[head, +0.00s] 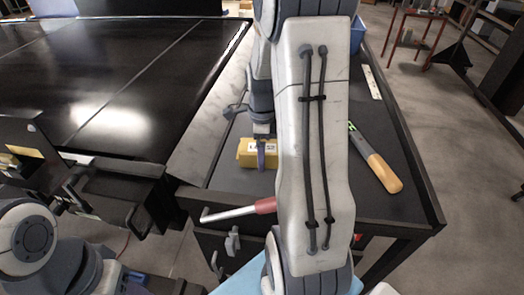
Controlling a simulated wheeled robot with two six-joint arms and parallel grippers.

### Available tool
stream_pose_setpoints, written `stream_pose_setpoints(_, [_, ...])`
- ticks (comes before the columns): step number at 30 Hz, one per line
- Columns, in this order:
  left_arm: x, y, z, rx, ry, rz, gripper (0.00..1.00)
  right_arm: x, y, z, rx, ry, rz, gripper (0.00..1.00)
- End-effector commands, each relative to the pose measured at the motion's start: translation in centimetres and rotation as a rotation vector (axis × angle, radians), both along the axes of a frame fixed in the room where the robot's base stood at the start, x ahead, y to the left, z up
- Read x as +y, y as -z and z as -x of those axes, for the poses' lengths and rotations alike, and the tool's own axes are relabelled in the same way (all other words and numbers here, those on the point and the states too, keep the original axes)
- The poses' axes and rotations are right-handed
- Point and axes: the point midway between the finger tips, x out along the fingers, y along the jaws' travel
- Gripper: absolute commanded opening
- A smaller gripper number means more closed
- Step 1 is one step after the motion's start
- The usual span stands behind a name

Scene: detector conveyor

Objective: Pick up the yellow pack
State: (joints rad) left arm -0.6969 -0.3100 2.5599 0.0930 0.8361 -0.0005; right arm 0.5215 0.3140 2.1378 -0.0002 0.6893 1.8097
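The yellow pack (246,150) is a small box with a white label on its top. It lies on the dark top of the cart (228,178), near its left side. My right gripper (262,156) points down at the pack, and one purple-blue finger shows against its near side. The other finger is hidden, so I cannot tell if the gripper is closed on the pack. My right arm covers part of the cart top beside the pack. My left arm is at the lower left, and I cannot make out its gripper.
A tool with an orange handle (384,172) lies on the cart's right side. A red-handled bar (238,211) is at the near edge. A blue bin (357,34) is at the back. The wide black conveyor (85,75) is at the left.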

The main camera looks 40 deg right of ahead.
Motion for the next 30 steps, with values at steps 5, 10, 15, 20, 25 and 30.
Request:
stream_pose_setpoints(5, [0.0, 0.1, 0.0, 0.000, 0.000, 0.000, 0.50, 0.0, 0.0, 0.0, 0.000, 0.000, 0.000, 0.92])
stream_pose_setpoints(10, [0.0, 0.1, 0.0, 0.000, 0.000, 0.000, 0.50, 0.0, 0.0, 0.0, 0.000, 0.000, 0.000, 0.27])
stream_pose_setpoints(15, [0.0, 0.0, 0.0, 0.000, 0.000, 0.000, 0.50, 0.0, -0.1, 0.0, -0.001, 0.000, 0.001, 0.00])
stream_pose_setpoints(20, [0.0, 0.1, 0.0, 0.000, 0.000, 0.000, 0.50, 0.0, -0.2, 0.0, -0.002, 0.000, 0.001, 0.00])
stream_pose_setpoints(25, [0.0, 0.4, 0.0, 0.000, -0.001, 0.000, 0.50, -0.1, -1.0, -0.1, -0.004, 0.000, 0.003, 0.00])
stream_pose_setpoints(30, [0.0, 1.3, 0.0, 0.000, -0.002, 0.000, 0.50, -0.1, -3.3, -0.2, -0.009, 0.000, 0.005, 0.00])
